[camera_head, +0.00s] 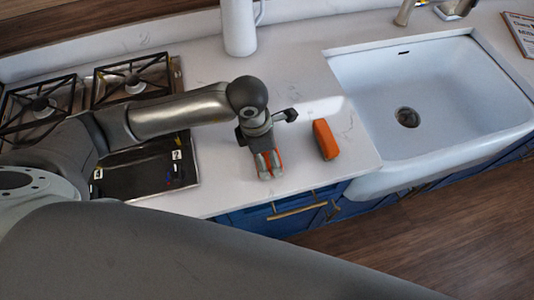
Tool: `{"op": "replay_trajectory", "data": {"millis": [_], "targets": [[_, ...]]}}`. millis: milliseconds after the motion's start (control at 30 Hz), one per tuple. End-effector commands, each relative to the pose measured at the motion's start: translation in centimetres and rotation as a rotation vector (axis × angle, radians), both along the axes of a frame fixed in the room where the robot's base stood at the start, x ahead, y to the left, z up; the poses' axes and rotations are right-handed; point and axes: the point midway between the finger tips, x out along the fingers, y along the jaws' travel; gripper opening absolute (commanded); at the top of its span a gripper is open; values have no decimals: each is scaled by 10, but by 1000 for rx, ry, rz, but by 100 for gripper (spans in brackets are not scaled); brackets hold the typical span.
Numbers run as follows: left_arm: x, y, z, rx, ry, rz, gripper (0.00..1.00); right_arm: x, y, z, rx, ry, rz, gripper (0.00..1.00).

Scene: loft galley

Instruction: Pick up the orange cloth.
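An orange item, likely the orange cloth (280,157), lies on the white counter, mostly hidden under my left gripper (269,172). Only narrow orange strips show beside and between its fingers. The gripper points down, with its fingertips close together at the orange item. I cannot tell whether the fingers are closed on it or just above it. My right gripper is not in view.
A gas hob (130,85) is at left, a white sink (450,135) at right, and a white jug (239,28) behind. The counter's front edge is close.

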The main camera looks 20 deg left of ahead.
Motion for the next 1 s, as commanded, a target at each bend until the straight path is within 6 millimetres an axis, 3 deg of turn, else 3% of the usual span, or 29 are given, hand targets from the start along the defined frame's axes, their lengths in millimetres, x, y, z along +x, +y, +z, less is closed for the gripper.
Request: {"op": "replay_trajectory", "data": {"millis": [267,667,833,1000], "targets": [[0,0,0,0,0,0,65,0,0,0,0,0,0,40],[1,0,8,-1,-3,0,65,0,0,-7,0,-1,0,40],[1,-1,31,-2,-9,-3,65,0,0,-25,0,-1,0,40],[-32,-21,74,-4,-11,-10,65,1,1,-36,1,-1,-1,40]]}}
